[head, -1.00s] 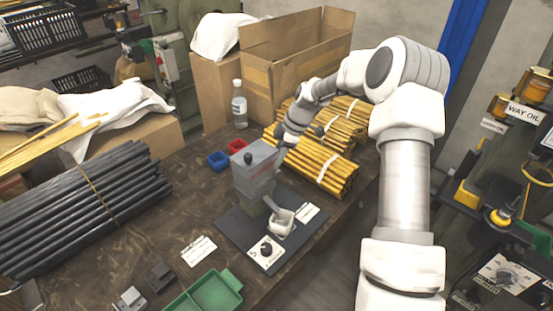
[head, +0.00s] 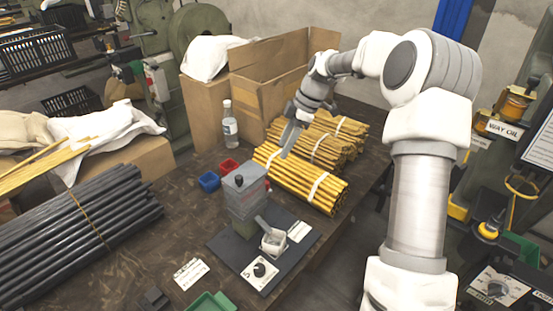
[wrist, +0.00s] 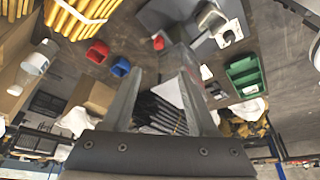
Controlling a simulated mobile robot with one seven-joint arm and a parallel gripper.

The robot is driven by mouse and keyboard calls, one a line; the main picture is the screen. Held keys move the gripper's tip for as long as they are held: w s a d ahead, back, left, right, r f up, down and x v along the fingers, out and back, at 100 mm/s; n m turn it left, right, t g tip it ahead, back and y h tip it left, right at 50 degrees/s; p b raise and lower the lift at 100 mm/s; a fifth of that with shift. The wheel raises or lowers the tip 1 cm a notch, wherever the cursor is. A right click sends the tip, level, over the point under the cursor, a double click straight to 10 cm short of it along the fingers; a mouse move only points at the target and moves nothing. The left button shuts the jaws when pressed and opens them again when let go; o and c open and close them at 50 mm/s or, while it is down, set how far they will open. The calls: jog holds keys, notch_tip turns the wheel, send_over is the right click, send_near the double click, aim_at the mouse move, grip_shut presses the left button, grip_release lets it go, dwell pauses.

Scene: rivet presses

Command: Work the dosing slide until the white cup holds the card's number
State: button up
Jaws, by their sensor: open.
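My gripper (head: 289,138) is open and empty, above and to the right of the device, over the wooden rods. In the wrist view my gripper (wrist: 162,75) has its fingers spread apart, with the device (wrist: 178,52) beyond them.
Red (head: 229,166) and blue (head: 209,181) bins stand behind the device. Rod bundles (head: 310,180), a bottle (head: 229,125) and a green tray (head: 212,303) surround it.

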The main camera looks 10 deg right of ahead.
jog(key=shift+v, duration=1.6)
